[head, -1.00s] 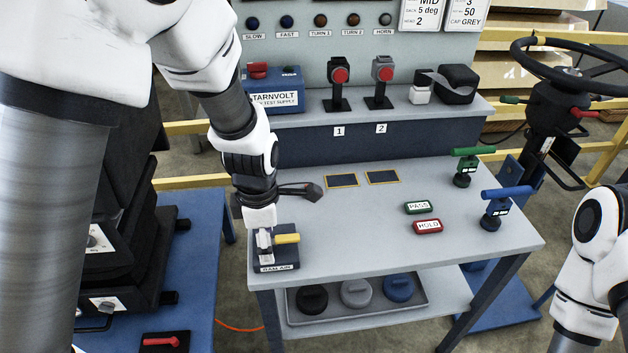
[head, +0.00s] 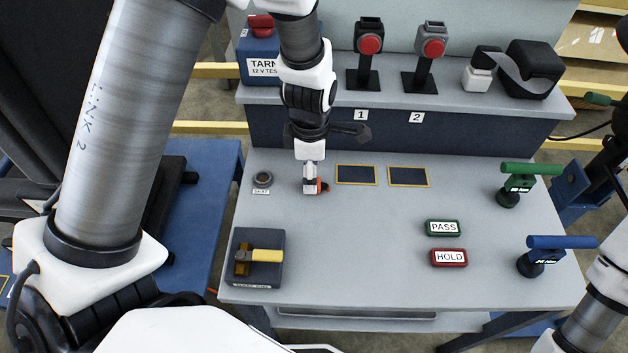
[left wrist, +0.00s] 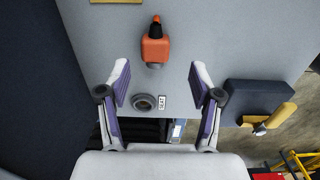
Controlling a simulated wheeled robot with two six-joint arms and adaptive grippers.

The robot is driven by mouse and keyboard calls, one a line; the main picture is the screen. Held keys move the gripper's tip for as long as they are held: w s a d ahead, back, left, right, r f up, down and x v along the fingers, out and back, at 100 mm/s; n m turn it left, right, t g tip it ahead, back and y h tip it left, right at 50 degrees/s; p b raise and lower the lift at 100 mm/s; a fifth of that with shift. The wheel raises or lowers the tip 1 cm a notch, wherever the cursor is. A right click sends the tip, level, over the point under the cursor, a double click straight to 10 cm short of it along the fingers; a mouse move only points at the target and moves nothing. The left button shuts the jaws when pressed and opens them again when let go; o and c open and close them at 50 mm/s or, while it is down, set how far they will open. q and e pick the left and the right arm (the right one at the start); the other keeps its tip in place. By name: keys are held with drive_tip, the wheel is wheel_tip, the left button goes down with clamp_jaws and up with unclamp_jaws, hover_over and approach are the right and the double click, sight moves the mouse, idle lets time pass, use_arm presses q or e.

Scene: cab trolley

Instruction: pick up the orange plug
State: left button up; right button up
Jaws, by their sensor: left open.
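The orange plug (head: 323,187) lies on the grey bench top, left of the two dark panels. In the head view my left gripper (head: 312,183) hangs over it and hides most of it. My right gripper is out of view; only part of my right arm shows at the lower right edge.
A round grey socket (head: 263,179) sits left of the plug; it also shows in the left wrist view (left wrist: 146,102). A dark block with a yellow handle (head: 266,256) stands at the bench's front left. PASS (head: 443,228) and HOLD (head: 450,257) signs lie right. The bench middle is clear.

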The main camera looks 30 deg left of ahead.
use_arm(q)
drive_tip(key=f, duration=0.2)
drive_tip(key=w+f, duration=0.1)
drive_tip(key=f, duration=0.1)
drive_tip(key=shift+s+r, duration=0.2)
drive_tip(key=shift+r, duration=0.05)
drive_tip(key=shift+c, duration=0.7)
clamp_jaws()
